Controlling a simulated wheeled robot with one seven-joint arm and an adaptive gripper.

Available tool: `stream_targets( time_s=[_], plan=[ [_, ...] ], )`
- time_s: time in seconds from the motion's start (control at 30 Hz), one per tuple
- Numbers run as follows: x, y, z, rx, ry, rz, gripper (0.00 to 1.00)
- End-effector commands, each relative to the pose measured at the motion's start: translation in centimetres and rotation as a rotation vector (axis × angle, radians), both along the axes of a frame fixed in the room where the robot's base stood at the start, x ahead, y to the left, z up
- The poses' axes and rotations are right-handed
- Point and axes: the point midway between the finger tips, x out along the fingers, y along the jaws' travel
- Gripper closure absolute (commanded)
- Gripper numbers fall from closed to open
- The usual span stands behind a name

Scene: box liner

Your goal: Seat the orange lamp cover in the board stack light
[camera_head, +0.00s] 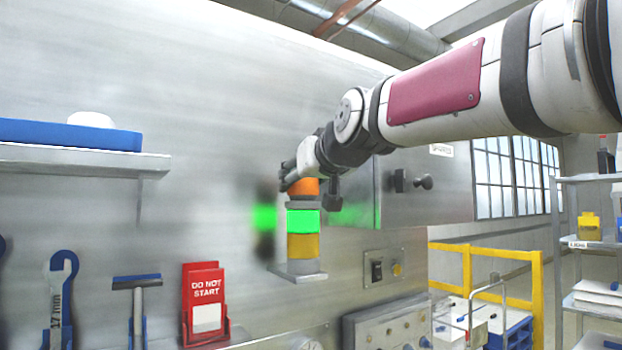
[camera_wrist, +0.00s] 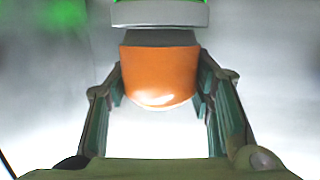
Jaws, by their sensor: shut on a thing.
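The orange lamp cover (camera_head: 304,187) is between the fingers of my gripper (camera_head: 298,178), directly above the board stack light (camera_head: 303,246). In the wrist view my gripper (camera_wrist: 160,78) is shut on the orange lamp cover (camera_wrist: 160,72), one finger on each side. A dark band lies between the cover and the light grey collar (camera_wrist: 160,14) of the stack light. The cover looks in line with the stack. I cannot tell whether it is fully seated. The stack light has a lit green section over an amber one and stands on a small metal bracket (camera_head: 297,275).
A steel wall lies just behind the stack light. A metal cabinet (camera_head: 425,188) with dark knobs is right of my gripper. A shelf (camera_head: 90,156) with a blue tray (camera_head: 65,134) is at left. A red "DO NOT START" holder (camera_head: 203,290) and tools hang below.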

Motion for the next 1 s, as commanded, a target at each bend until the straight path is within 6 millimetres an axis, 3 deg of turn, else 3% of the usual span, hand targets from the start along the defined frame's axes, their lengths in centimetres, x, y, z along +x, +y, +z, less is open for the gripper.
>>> stream_targets(
  time_s=[0.77, 0.8, 0.9, 1.0],
  plan=[
    [-0.02, -0.01, -1.04, 0.0, -0.001, 0.0, 0.8],
    [-0.04, 0.0, -1.02, 0.0, -0.001, 0.0, 0.45],
    [-0.03, 0.0, -1.01, 0.0, 0.0, 0.0, 0.29],
    [-0.03, 0.0, -1.01, 0.0, 0.0, 0.0, 0.29]
  ],
)
